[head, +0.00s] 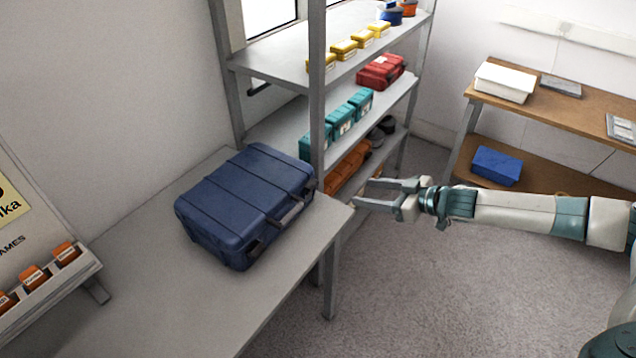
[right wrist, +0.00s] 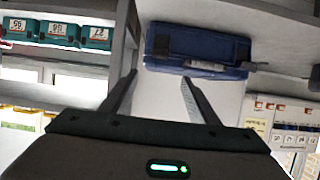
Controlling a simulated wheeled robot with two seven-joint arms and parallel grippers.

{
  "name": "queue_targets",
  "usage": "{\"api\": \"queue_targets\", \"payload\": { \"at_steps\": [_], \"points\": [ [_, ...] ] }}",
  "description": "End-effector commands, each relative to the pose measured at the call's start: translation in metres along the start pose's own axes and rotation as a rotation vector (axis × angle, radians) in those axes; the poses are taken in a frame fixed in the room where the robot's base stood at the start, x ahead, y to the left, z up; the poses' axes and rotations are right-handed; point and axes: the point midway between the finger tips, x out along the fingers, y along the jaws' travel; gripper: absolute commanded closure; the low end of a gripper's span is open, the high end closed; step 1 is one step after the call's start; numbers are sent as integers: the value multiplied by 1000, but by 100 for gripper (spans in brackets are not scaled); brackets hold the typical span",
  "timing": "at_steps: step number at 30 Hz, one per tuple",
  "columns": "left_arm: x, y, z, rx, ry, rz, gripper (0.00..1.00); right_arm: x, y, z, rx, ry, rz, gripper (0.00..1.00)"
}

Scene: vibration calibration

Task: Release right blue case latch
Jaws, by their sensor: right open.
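The blue case (head: 244,200) lies closed on the grey table (head: 150,285), its handle and latch side facing front right. The latches on that side are dark and small, and I cannot tell whether either is fastened. My right gripper (head: 362,193) is open and empty, in the air past the table's right edge, to the right of the case and apart from it. In the right wrist view the blue case (right wrist: 192,45) shows beyond the two open fingers (right wrist: 158,90), with its handle side toward me. My left gripper is not in view.
A grey shelf rack (head: 318,100) with teal, yellow, red and orange cases stands behind the table's right end, its post close to the blue case. An orange-bin rack (head: 45,285) is at left. A wooden desk (head: 560,105) stands at right. Open floor lies below my right arm.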

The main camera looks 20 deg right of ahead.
Motion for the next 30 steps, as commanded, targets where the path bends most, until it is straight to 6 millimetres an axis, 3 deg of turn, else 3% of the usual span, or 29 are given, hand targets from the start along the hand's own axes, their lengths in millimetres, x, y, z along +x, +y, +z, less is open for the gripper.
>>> {"api": "queue_targets", "payload": {
  "at_steps": [8,14,30],
  "points": [
    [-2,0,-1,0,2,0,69,5,0,-1,0,2,-1,45],
    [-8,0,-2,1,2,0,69,21,-1,-3,0,3,-2,45],
    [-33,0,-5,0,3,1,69,101,-2,-3,0,2,-2,45]
  ]
}}
